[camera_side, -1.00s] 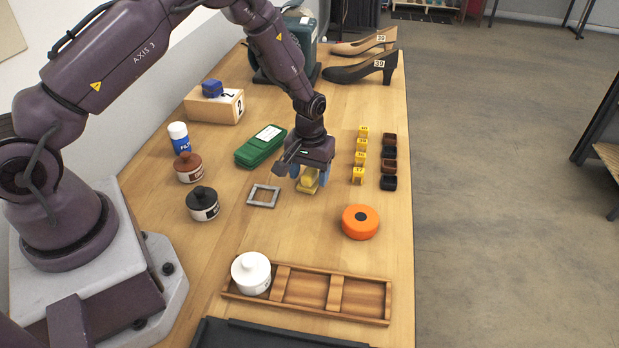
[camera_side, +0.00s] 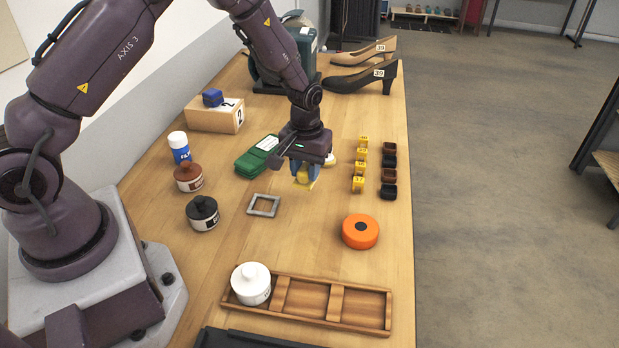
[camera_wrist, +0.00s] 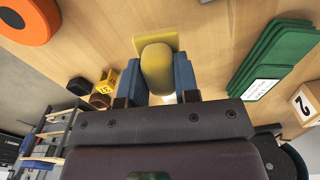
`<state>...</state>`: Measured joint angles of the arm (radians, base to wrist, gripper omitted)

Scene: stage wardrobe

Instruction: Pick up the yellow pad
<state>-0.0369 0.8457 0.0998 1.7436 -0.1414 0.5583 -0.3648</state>
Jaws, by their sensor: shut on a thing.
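The yellow pad (camera_side: 305,179) is held between the blue fingers of my gripper (camera_side: 302,169), to the right of the grey square frame. In the wrist view the pad (camera_wrist: 157,66) has a rounded yellow grip with a flat yellow plate beyond it. The fingers of my gripper (camera_wrist: 158,80) press on both sides of the grip. The pad appears lifted a little above the table. My gripper hides part of it.
The grey frame (camera_side: 251,205) and green cases (camera_side: 252,160) are to the left. Yellow numbered blocks (camera_side: 358,184) and dark blocks (camera_side: 388,192) stand right. An orange disc (camera_side: 360,231) and wooden tray (camera_side: 336,323) are nearer. A pale thing (camera_side: 330,159) is partly hidden behind my gripper.

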